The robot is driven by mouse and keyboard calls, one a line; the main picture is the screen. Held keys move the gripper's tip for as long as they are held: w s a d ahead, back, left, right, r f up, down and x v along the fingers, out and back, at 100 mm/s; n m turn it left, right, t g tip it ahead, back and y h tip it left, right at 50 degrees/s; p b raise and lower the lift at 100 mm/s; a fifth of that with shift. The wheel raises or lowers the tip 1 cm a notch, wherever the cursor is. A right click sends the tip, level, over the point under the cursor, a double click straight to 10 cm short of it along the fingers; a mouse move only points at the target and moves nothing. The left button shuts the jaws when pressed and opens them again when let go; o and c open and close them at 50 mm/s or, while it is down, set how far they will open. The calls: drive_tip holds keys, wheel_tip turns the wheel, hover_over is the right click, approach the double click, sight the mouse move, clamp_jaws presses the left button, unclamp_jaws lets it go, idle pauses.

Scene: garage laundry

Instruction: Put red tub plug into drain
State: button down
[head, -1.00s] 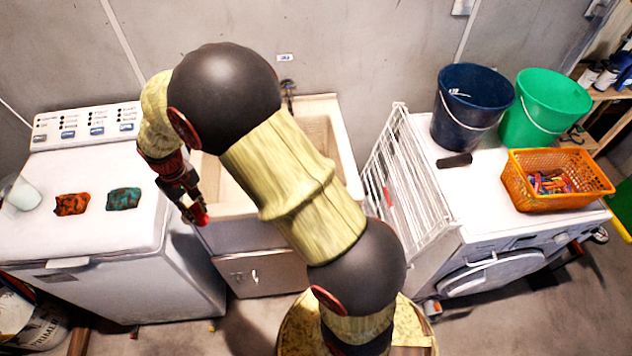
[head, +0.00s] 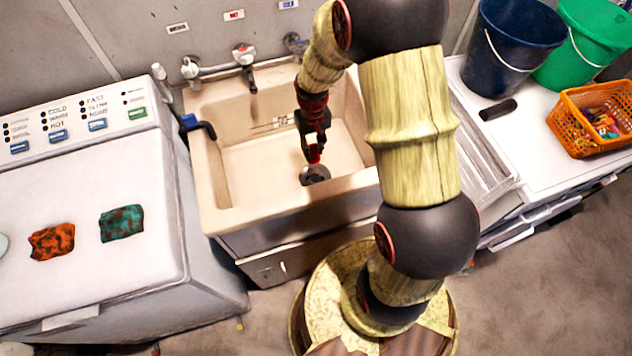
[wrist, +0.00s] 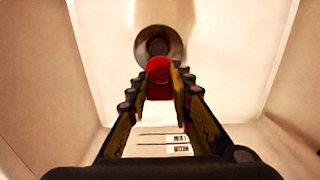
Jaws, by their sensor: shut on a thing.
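The red tub plug (wrist: 159,78) is held between the fingertips of my gripper (wrist: 160,90), which is shut on it. In the head view my gripper (head: 314,150) points down inside the beige sink basin (head: 240,165). A bit of the red plug shows at its tip (head: 315,157). The dark round drain (head: 314,175) is in the basin floor just below the plug. In the wrist view the drain (wrist: 158,44) shows just beyond the plug, which covers part of its near edge. I cannot tell the exact height gap between plug and drain.
Taps (head: 243,55) stand at the back of the sink, and a dark hooked pipe (head: 197,126) is on its left rim. A white washer (head: 110,270) with orange and teal cloths stands left.

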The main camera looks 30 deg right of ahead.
drive_tip(key=shift+s+d+f, duration=0.15)
drive_tip(key=shift+s+f, duration=0.1)
drive_tip(key=shift+f, duration=0.3)
wheel_tip(320, 180, down, 10)
drive_tip(key=b, duration=0.3)
drive_tip(key=shift+r+b, duration=0.25)
drive_tip(key=shift+b, duration=0.15)
drive_tip(key=shift+f, duration=0.15)
drive_tip(key=shift+f, duration=0.1)
drive_tip(key=c, duration=1.6)
unclamp_jaws()
